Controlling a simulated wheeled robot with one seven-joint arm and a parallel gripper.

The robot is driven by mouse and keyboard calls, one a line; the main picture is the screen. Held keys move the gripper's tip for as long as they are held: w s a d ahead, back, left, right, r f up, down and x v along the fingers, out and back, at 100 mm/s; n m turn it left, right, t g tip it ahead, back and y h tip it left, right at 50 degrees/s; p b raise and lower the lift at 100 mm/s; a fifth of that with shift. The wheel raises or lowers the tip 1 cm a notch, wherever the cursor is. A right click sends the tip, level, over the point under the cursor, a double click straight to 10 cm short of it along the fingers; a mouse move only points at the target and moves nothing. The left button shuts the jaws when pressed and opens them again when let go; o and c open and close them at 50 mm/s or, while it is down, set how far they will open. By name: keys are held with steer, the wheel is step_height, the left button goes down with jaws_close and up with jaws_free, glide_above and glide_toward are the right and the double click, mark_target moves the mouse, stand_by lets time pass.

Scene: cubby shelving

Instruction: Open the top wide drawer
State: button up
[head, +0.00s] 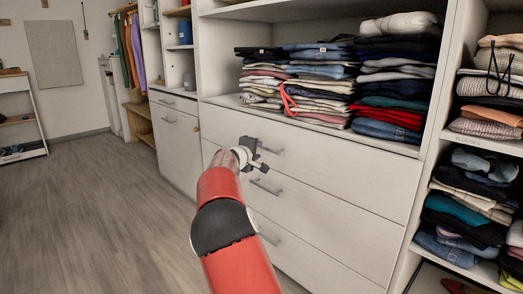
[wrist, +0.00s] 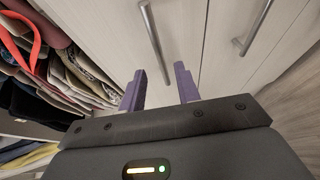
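The top wide drawer (head: 340,163) is a pale wood-grain front just below the open clothes shelf, and it looks closed. Its metal bar handle (head: 268,149) is partly hidden behind my gripper (head: 260,156) in the head view. In the wrist view this handle (wrist: 154,40) lies beyond the fingertips, roughly in line with the gap between them. My gripper (wrist: 160,70) has two purple fingers set apart with nothing between them. I see no contact with the handle.
The second drawer's handle (head: 266,187) is just below; it shows at right in the wrist view (wrist: 254,28). A third handle (head: 269,238) is lower. Folded clothes (head: 390,75) fill the shelf above. The wooden floor (head: 100,210) at left is clear.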

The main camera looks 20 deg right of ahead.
mark_target(263, 148)
steer(key=shift+p+x, duration=0.5)
steer(key=shift+x, duration=1.9)
steer(key=shift+c, duration=0.2)
jaws_close()
